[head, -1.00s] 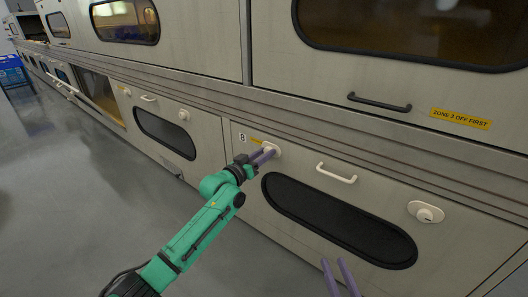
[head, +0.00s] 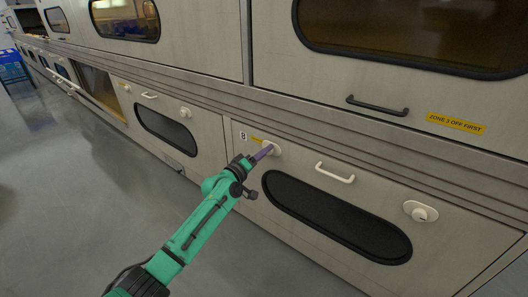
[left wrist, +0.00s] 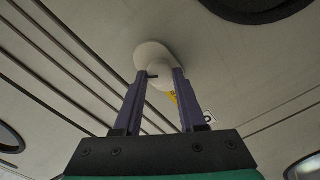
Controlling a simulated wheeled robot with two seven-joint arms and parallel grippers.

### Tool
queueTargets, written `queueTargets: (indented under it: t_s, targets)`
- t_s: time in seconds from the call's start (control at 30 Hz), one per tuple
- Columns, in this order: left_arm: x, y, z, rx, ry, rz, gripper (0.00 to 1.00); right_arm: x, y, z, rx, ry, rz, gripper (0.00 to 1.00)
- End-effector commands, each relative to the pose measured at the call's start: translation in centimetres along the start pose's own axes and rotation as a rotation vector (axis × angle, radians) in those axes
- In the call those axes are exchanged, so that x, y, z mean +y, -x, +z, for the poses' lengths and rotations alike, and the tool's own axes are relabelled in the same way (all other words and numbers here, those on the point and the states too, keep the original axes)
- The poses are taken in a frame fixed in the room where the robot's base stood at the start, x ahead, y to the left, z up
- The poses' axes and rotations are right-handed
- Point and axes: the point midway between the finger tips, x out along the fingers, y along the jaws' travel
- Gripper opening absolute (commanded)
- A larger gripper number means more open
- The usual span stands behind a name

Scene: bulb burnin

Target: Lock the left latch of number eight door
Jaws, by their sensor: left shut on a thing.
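The number eight door (head: 310,257) is the lower beige door with a long dark window; an "8" label (head: 243,136) is at its upper left. Its left latch (head: 276,149) is a white round knob on a plate, partly hidden by my gripper. My left gripper (head: 268,150) is shut on this latch with its purple fingers. In the left wrist view, the fingers (left wrist: 159,82) stand on either side of the white latch (left wrist: 152,56). The door's right latch (head: 421,212) is a white knob on an oval plate. My right gripper is not in view.
A white handle (head: 335,173) sits between the two latches. Above is an upper door with a black handle (head: 378,105) and a yellow "ZONE 3 OFF FIRST" label (head: 456,124). A neighbouring lower door (head: 165,133) is at left. Grey floor (head: 90,190) lies clear in front.

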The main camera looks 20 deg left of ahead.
Motion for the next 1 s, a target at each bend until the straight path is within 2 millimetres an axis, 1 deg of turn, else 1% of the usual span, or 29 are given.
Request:
queueTargets:
  t_s: [0.3, 0.5, 0.73, 1.0]
  targets:
    - [0.0, 0.0, -0.1, 0.001, 0.294, -0.001, 0.0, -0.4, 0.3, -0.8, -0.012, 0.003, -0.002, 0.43]
    - [-0.1, 0.0, 0.0, 0.001, 0.444, 0.0, 0.0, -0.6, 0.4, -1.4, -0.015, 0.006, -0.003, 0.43]
    - [-0.2, 0.0, 0.0, 0.001, 0.556, 0.0, 0.0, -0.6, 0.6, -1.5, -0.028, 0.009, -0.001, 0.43]
    - [-0.3, 0.0, 0.0, 0.001, 0.606, -0.001, 0.0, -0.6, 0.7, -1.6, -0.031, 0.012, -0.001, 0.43]
